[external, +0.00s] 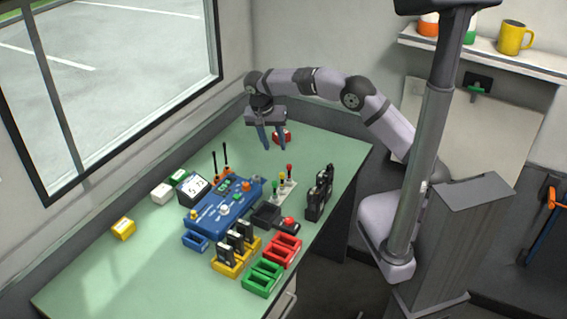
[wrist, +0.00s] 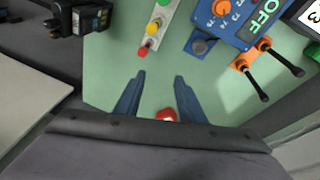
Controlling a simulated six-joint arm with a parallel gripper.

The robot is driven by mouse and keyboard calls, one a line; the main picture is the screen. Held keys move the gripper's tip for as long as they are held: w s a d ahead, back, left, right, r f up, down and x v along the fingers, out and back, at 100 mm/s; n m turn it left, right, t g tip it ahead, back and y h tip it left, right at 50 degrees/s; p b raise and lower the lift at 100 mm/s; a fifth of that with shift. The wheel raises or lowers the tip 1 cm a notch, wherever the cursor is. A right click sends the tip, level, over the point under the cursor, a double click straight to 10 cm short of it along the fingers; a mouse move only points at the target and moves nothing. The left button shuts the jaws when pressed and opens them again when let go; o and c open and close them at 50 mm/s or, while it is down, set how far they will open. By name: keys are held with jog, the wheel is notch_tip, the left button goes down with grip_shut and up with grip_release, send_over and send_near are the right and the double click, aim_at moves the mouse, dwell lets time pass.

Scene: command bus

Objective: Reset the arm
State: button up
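My arm reaches out from its base on the right in the external view, over the far end of the green table (external: 100,265). My gripper (external: 274,147) points down above the table with its two blue fingers apart and nothing between them. The fingers also show apart in the wrist view (wrist: 158,75). A red object (external: 283,135) sits on the table close behind the fingers; in the wrist view a small red part of it (wrist: 167,114) shows, the rest hidden by the gripper body.
A stack light (external: 284,185), black radios (external: 319,193), and yellow, red (external: 283,250) and green trays (external: 262,277) stand nearby. A window lies left; the near left table is mostly clear.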

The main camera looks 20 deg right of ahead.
jog(key=s+d+n+g+y+p, duration=0.1)
jog(key=s+d+n, duration=0.1)
jog(key=d, duration=0.9)
jog(key=s+d+n+g+y, duration=0.1)
jog(key=s+d, duration=0.2)
jog(key=d, duration=0.8)
jog(key=s+d+f+n, duration=0.2)
jog(key=s+d+f, duration=0.2)
jog(key=s+d, duration=0.6)
jog(key=s, duration=0.3)
jog(key=shift+s+n+y+p, duration=0.3)
jog(key=shift+s+y+p, duration=0.05)
jog(key=shift+y, duration=0.05)
dwell(0.4)
